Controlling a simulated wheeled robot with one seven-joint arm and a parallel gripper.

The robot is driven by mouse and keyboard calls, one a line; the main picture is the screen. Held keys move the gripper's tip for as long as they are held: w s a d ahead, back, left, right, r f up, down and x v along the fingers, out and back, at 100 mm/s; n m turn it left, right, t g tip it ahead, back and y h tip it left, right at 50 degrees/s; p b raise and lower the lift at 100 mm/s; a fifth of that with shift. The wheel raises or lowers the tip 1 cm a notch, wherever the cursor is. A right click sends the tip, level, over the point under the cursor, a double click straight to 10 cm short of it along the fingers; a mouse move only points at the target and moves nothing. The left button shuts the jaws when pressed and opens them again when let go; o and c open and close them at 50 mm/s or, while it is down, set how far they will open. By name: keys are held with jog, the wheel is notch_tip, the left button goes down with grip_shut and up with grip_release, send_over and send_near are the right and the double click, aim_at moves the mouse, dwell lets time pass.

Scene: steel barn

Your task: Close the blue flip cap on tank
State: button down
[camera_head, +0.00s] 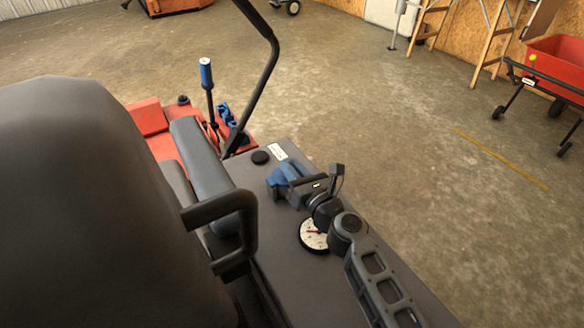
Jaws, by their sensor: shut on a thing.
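The tank (283,268) is a dark grey box with a flat top beside the seat of a red vehicle. The blue flip cap (286,171) shows near the middle of the tank top, raised and tilted. My gripper (284,187) comes in from the lower right, low over the tank top. It is shut on the blue flip cap. The fingertips and the cap's hinge and opening are partly hidden and too small to make out clearly.
A round white gauge (313,236) sits on the tank below my wrist. A black knob (261,157) and a white label (278,151) lie beyond. The black seat (75,200), armrest (235,205) and a black bar (262,85) stand left. Open floor and a red cart (556,62) lie right.

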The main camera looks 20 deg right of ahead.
jog(key=shift+s+a+f, duration=0.2)
jog(key=shift+a+f, duration=0.15)
jog(key=shift+a, duration=0.1)
jog(key=c, duration=1.2)
grip_release()
jog(key=shift+r, duration=0.1)
jog(key=shift+w+d+r, duration=0.1)
jog(key=shift+d, duration=0.1)
jog(key=shift+s+d, duration=0.25)
jog(key=shift+s, duration=1.05)
jog(key=shift+s+d, duration=0.25)
jog(key=shift+s, duration=1)
jog(key=shift+s+d, duration=0.25)
jog(key=shift+s, duration=1.05)
jog(key=shift+r+p, duration=0.1)
jog(key=shift+p, duration=0.2)
